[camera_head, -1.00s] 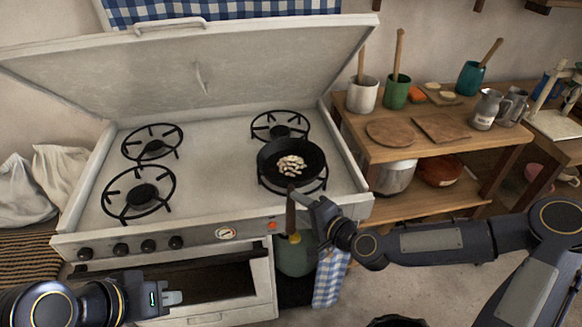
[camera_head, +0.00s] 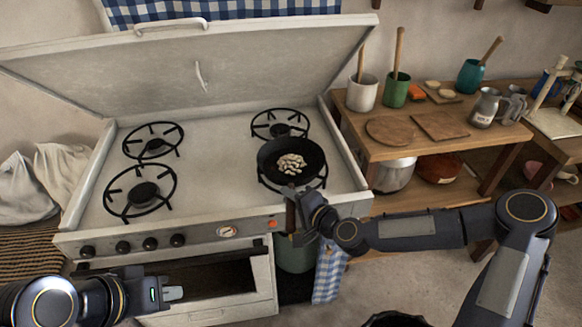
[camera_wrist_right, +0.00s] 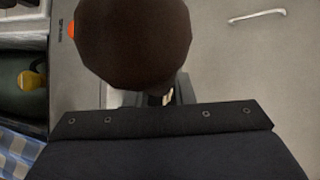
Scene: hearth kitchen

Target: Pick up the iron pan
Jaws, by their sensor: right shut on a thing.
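The black iron pan (camera_head: 310,172) sits over the front right burner of the stove, with several pale pieces (camera_head: 291,163) in it. Its dark brown handle (camera_head: 290,214) points toward me past the stove's front edge. My right gripper (camera_head: 291,192) is shut on the handle close to the pan. In the right wrist view the handle (camera_wrist_right: 133,40) shows as a large brown round shape that hides most of the fingers. I cannot tell any gap between pan and burner. My left gripper (camera_head: 172,293) is low in front of the oven, apart from the pan; its finger gap is unclear.
The raised stove lid (camera_head: 200,75) stands behind the burners. Three other burners are bare. A wooden shelf table (camera_head: 385,150) with pots, boards and jugs stands to the right. A checked towel (camera_head: 329,275) hangs below the stove's front right.

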